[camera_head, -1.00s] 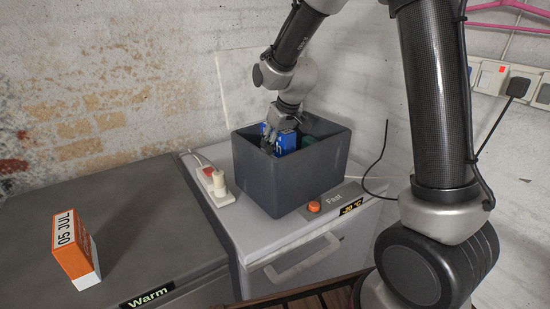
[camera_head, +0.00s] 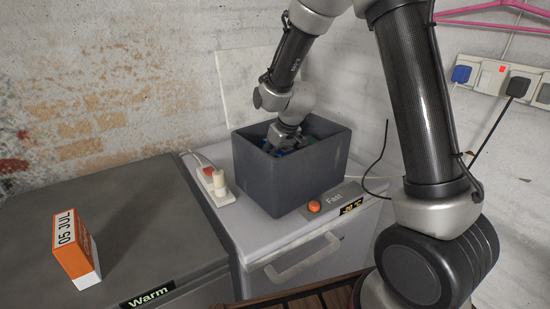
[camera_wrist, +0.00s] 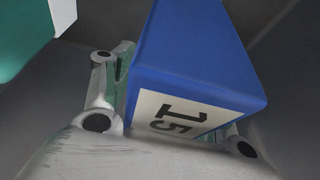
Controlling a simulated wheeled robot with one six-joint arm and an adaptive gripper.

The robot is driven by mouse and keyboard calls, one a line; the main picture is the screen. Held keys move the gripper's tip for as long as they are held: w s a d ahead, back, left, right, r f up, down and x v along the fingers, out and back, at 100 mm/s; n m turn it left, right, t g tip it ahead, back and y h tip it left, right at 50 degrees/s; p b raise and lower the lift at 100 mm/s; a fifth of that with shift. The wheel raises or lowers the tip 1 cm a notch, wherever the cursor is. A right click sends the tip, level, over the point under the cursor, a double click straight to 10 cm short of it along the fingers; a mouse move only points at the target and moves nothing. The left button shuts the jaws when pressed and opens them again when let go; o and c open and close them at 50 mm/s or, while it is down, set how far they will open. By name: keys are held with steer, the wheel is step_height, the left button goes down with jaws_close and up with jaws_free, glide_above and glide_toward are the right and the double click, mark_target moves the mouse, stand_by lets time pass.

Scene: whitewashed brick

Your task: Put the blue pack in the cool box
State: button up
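The blue pack (camera_wrist: 195,50), with a white label reading "15", sits between the fingers of my gripper (camera_wrist: 172,130) in the wrist view. The fingers appear to press on its two sides. In the head view my gripper (camera_head: 284,142) reaches down inside the open dark grey box (camera_head: 290,185), which I take for the cool box. Only slivers of blue show there; the gripper and the box wall hide the rest. I cannot tell whether the pack touches the box floor.
A green pack (camera_wrist: 22,35) lies beside the blue one in the box. An orange-and-white carton (camera_head: 76,249) stands on the grey "Warm" unit (camera_head: 135,230).

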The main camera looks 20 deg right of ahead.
steer(key=v, duration=1.2)
steer(key=shift+r, duration=0.2)
steer(key=s+d+r+m, duration=0.1)
steer(key=s+d, duration=0.3)
steer(key=s, duration=0.5)
steer(key=s+d+r+m+h, duration=0.1)
steer(key=s+d+r, duration=0.3)
steer(key=s, duration=0.5)
steer(key=s+d+r+m, duration=0.2)
steer(key=s+d, duration=0.4)
steer(key=s, duration=0.3)
steer(key=shift+s+d+r+m+h, duration=0.2)
steer(key=shift+d+r+m+h, duration=0.15)
steer(key=shift+r, duration=0.35)
steer(key=shift+a, duration=0.1)
